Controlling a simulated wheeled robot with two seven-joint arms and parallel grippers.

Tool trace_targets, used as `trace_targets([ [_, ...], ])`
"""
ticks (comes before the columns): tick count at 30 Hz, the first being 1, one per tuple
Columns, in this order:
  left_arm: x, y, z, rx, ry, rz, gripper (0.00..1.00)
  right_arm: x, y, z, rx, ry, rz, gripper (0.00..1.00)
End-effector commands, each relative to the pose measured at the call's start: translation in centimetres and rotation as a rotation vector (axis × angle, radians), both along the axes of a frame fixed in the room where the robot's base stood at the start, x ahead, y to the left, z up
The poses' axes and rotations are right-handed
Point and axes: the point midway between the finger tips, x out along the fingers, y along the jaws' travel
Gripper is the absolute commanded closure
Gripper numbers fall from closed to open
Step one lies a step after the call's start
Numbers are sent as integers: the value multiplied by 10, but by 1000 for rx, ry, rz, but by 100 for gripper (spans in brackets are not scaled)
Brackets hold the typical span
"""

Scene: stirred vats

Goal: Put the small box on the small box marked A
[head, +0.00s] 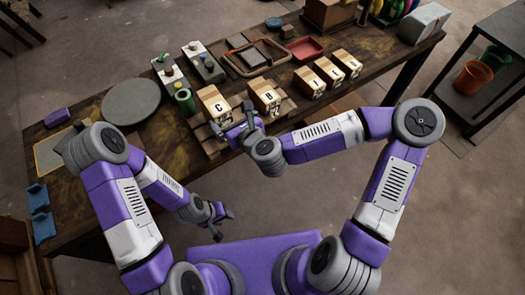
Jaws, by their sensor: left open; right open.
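Several small tan boxes with white labels stand in a row along the table's front side. One is marked C (211,106) and one is marked B (264,97). Three more boxes (308,83) (329,73) (347,64) stand to the right, with marks too small to read surely. I cannot make out a box marked A. My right gripper (241,130) is open just in front of boxes C and B, over wooden slats at the table's front. Whether it touches anything is unclear. My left gripper (222,216) is open and empty, low in front of the table.
The wooden table (90,205) also bears a grey round disc (131,101), a green can (185,101), an orange-rimmed tray (257,58), a red tray (305,49) and two switch panels (203,63). A dark side table (492,105) with buckets stands right. Floor in front is clear.

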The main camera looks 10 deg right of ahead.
Motion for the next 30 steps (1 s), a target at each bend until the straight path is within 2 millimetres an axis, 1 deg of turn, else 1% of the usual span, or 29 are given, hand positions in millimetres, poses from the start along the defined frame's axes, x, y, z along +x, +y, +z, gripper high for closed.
trace_targets([
  [2, 0, 0, -1, 0, 0, 0, 57, -2, 3, -13, -61, -6, 44, 1],
  [5, 0, 0, -1, 0, 0, 0, 57, -8, 7, -48, -231, -27, 173, 1],
  [6, 0, 0, -1, 0, 0, 0, 57, -13, 9, -68, -323, -42, 252, 1],
  [8, 0, 0, -1, 0, 0, 0, 57, -23, 10, -100, -475, -69, 391, 1],
  [9, 0, 0, -1, 0, 0, 0, 57, -32, 9, -123, -577, -91, 494, 1],
  [11, 0, 0, -1, 0, 0, 0, 57, -46, 5, -155, -724, -128, 656, 1],
  [12, 0, 0, -1, 0, 0, 0, 57, -57, 0, -176, -815, -154, 768, 1],
  [14, 0, 0, -1, 0, 0, 0, 57, -76, -10, -206, -941, -196, 943, 1],
  [15, 0, 0, -1, 0, 0, 0, 57, -88, -19, -225, -1017, -227, 1062, 1],
  [17, 0, 0, 0, 0, 0, 0, 57, -108, -35, -251, -1113, -274, 1240, 1],
  [18, 0, 0, 0, 0, 0, 0, 57, -122, -45, -265, -1165, -308, 1355, 1],
  [21, 0, 0, 0, 0, 0, 0, 57, -151, -73, -292, -1253, -387, 1606, 1],
  [24, 0, 0, 0, 0, 0, 0, 57, -172, -95, -307, -1291, -451, 1789, 1],
  [27, 0, 0, 0, 0, 0, 0, 57, -185, -108, -314, -1303, -490, 1893, 1],
  [30, 0, 0, 0, 0, 0, 0, 57, -189, -113, -317, -1307, -507, 1929, 1],
])
